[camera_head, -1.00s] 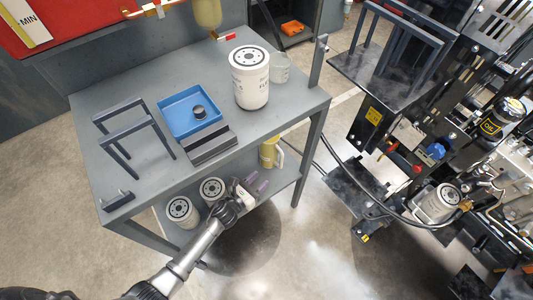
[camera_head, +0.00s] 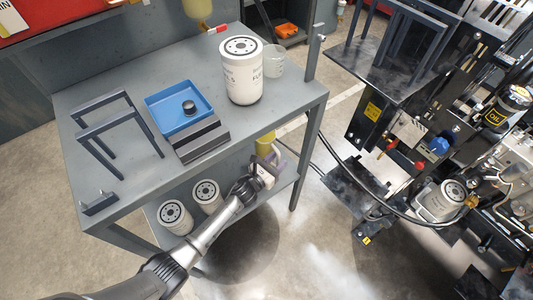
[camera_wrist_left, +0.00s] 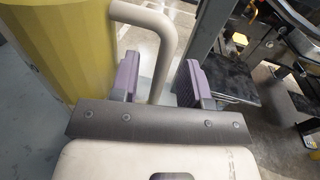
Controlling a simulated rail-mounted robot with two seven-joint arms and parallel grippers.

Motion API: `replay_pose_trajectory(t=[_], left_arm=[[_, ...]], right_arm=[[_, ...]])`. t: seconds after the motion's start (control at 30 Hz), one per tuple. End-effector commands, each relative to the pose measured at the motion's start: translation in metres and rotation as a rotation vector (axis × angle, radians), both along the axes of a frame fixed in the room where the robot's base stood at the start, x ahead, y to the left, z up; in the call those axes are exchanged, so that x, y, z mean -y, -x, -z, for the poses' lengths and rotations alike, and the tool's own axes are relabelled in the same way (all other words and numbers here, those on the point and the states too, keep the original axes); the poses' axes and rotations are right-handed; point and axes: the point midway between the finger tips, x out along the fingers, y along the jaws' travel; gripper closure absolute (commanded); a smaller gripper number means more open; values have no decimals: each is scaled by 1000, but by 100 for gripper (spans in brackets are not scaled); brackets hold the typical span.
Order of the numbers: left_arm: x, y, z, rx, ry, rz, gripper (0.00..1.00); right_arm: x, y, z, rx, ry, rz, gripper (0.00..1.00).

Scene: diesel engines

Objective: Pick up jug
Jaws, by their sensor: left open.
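The yellow jug (camera_head: 265,141) stands on the lower shelf of the grey cart, partly hidden by the tabletop and my gripper. In the left wrist view the yellow jug (camera_wrist_left: 60,45) fills the upper left, with its pale curved handle (camera_wrist_left: 157,45) on its right side. My left gripper (camera_head: 274,159) is at the jug. In the left wrist view my left gripper (camera_wrist_left: 160,80) is open, its purple-grey fingers either side of the handle's lower part, with visible gaps. My right gripper is not in view.
The cart top (camera_head: 115,185) holds a large white filter (camera_head: 243,78), a translucent beaker (camera_head: 274,62), a blue tray (camera_head: 165,97) and a grey frame (camera_head: 105,127). White filters (camera_head: 174,217) stand on the lower shelf. A cart leg (camera_head: 308,160) is right of the gripper. Engine machinery (camera_head: 440,150) stands farther right.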

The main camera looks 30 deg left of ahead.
Motion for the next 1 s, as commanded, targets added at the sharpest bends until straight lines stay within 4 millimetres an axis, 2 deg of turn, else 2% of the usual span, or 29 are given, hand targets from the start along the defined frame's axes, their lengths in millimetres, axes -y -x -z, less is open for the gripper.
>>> replay_pose_trajectory(t=[0.13,0.4,0.83,1.0], left_arm=[[3,-10,1,0,1,1,58],[4,-11,0,-1,1,0,58],[4,-11,0,-1,1,0,99],[4,-11,0,-1,1,0,100]], right_arm=[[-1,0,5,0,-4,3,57],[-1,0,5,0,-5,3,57],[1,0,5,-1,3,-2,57],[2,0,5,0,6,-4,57]])
